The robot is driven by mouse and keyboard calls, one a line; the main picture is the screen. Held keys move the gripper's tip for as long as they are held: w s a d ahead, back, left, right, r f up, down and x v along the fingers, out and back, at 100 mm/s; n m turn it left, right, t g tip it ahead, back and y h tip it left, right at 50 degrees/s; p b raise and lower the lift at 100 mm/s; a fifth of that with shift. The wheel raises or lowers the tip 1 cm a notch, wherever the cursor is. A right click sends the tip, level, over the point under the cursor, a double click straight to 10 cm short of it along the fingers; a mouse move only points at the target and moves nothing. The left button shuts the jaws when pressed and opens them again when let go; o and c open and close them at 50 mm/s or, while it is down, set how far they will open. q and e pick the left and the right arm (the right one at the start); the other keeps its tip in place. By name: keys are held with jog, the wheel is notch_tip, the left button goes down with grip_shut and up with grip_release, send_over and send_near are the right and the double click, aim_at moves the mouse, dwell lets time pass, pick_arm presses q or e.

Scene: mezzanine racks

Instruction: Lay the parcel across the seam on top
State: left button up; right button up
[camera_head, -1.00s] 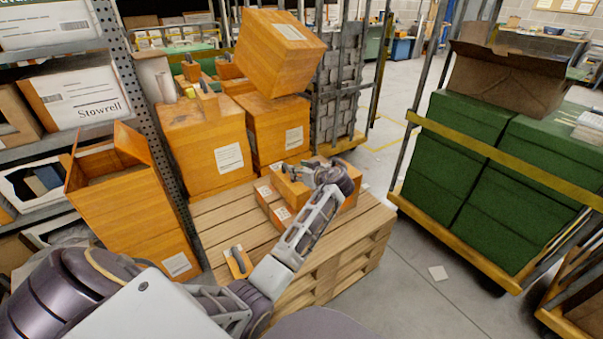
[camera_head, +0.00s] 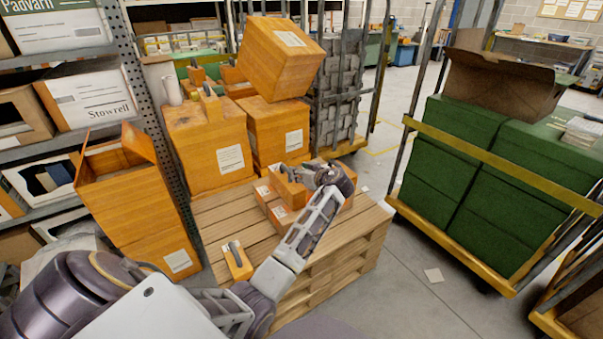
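Low orange boxes (camera_head: 268,206) with white labels stand close together on the wooden pallet (camera_head: 222,214). A small orange parcel (camera_head: 290,191) sits at the top of this group, right under my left gripper. My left gripper (camera_head: 293,172) reaches in from the lower left, with its wrist above the right part of the group. Its fingers point left over the parcel and look close to it or touching it. The fingers are too small and dark to show whether they grip it. The seam between the boxes is mostly hidden by the parcel and gripper. My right gripper is not in view.
A small orange block with a dark handle (camera_head: 238,261) lies at the pallet's front left. Large orange cartons (camera_head: 208,145) stand behind, with a tilted carton (camera_head: 280,58) on top. A cart of green boxes (camera_head: 498,185) stands right.

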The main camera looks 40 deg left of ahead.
pick_arm(q)
jog(key=shift+f, duration=0.1)
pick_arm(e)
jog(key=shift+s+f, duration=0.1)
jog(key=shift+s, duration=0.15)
pick_arm(q)
jog(key=s+d+f+m+h, duration=0.4)
jog(key=s+d+f+m, duration=0.1)
jog(key=s+d+f, duration=0.3)
jog(key=s+d+f+m+h, duration=0.4)
jog(key=s+d+f, duration=0.1)
jog(key=s+f, duration=0.45)
jog(key=s+d+f+m+g+h, duration=0.2)
jog(key=s+d+m+h, duration=0.4)
jog(key=s+d, duration=0.9)
jog(key=s+f+m, duration=0.1)
jog(key=s, duration=0.2)
jog(key=shift+s+f+g, duration=0.15)
jog(key=shift+s+g, duration=0.1)
jog(key=shift+g, duration=0.05)
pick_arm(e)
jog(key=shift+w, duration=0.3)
